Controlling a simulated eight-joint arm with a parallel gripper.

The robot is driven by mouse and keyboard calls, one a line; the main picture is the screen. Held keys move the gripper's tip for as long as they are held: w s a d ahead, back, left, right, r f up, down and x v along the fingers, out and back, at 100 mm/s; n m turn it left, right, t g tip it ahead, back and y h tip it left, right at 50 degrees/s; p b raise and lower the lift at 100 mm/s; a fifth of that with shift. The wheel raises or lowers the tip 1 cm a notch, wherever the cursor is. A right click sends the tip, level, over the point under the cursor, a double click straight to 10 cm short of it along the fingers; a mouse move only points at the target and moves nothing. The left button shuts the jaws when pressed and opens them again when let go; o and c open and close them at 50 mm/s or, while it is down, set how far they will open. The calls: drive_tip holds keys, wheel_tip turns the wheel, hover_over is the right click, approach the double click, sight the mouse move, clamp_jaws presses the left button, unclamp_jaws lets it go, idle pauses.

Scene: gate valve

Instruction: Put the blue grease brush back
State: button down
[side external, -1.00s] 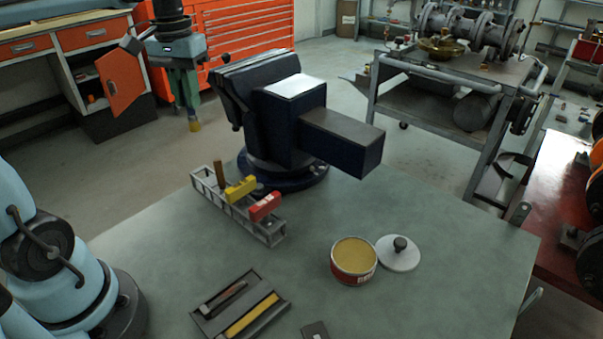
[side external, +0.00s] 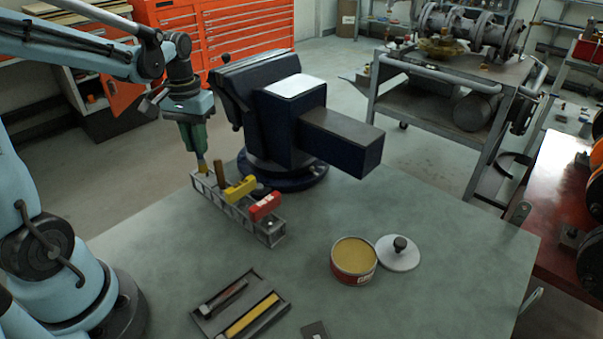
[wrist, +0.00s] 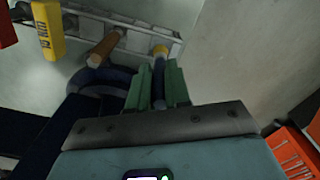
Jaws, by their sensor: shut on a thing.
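My gripper (side external: 198,148) is shut on the blue grease brush, its green fingers pointing down. In the wrist view the blue brush (wrist: 159,78) lies between the fingers (wrist: 158,90), with its yellow end facing the rack (wrist: 110,22). In the side view the brush's yellow end (side external: 202,166) shows just below the fingers, at the far left end of the grey slotted rack (side external: 271,232). I cannot tell whether it is in a slot or just above it. The fingers hide much of the brush.
The rack holds a brown wooden handle (side external: 219,173), a yellow item (side external: 241,188) and a red item (side external: 265,206). A dark blue vise (side external: 285,125) stands right behind the rack. A grease tin (side external: 353,262), its lid (side external: 399,253) and a tool tray (side external: 281,315) lie nearer.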

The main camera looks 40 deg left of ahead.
sight(200, 158)
drive_tip(key=shift+f, duration=2.1)
drive_tip(key=shift+f, duration=0.15)
drive_tip(key=c, duration=1.1)
unclamp_jaws()
wheel_tip(200, 158, up, 12)
drive_tip(key=shift+f, duration=0.15)
drive_tip(key=shift+d+r, duration=0.15)
drive_tip(key=shift+r, duration=0.15)
drive_tip(key=s+d+f+m+t, duration=0.1)
drive_tip(key=d+t, duration=0.1)
drive_tip(key=d, duration=0.2)
drive_tip(key=s+d+f+m+t, duration=0.1)
drive_tip(key=d+f+m+t, duration=0.1)
drive_tip(key=d, duration=0.3)
drive_tip(key=d+f+m+t, duration=0.1)
drive_tip(key=d+m+t, duration=0.1)
drive_tip(key=d, duration=0.3)
drive_tip(key=shift+s+f+t, duration=0.25)
drive_tip(key=shift+s+t, duration=0.15)
drive_tip(key=shift+t, duration=0.2)
